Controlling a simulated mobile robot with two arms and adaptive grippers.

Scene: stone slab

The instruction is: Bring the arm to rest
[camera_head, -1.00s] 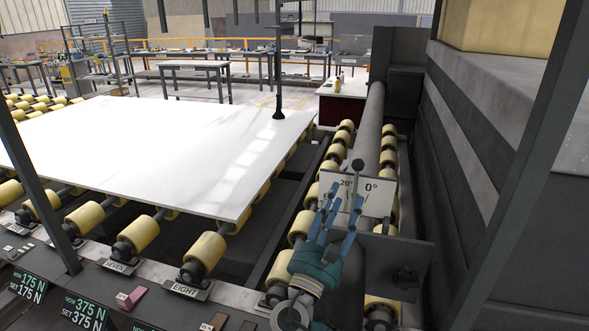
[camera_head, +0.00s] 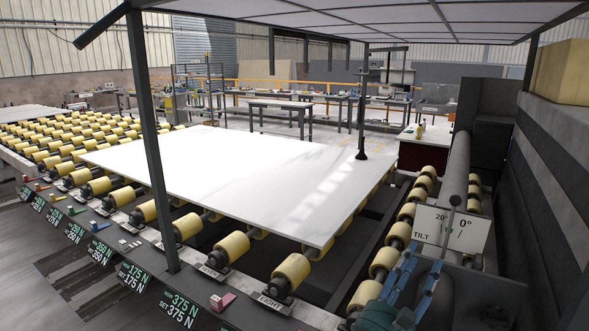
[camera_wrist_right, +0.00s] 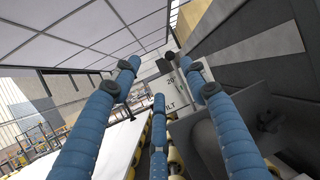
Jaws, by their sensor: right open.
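My right gripper (camera_head: 424,264) is at the lower right of the head view, with its blue fingers spread and nothing between them. Its blue fingers also show in the right wrist view (camera_wrist_right: 158,85), spread apart. A dark lever with a round knob (camera_head: 455,201) stands just beyond the fingertips, in front of a white TILT sign (camera_head: 470,232). The knob also shows in the wrist view (camera_wrist_right: 169,55), beyond the fingers. I cannot tell whether a finger touches the lever's rod. My left gripper is not in view.
A white stone slab (camera_head: 240,180) lies on yellow rollers left of the gripper. A dark post (camera_head: 150,140) stands in front of the slab. A row of setting displays (camera_head: 178,308) runs along the front edge. A dark wall (camera_head: 530,200) closes the right side.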

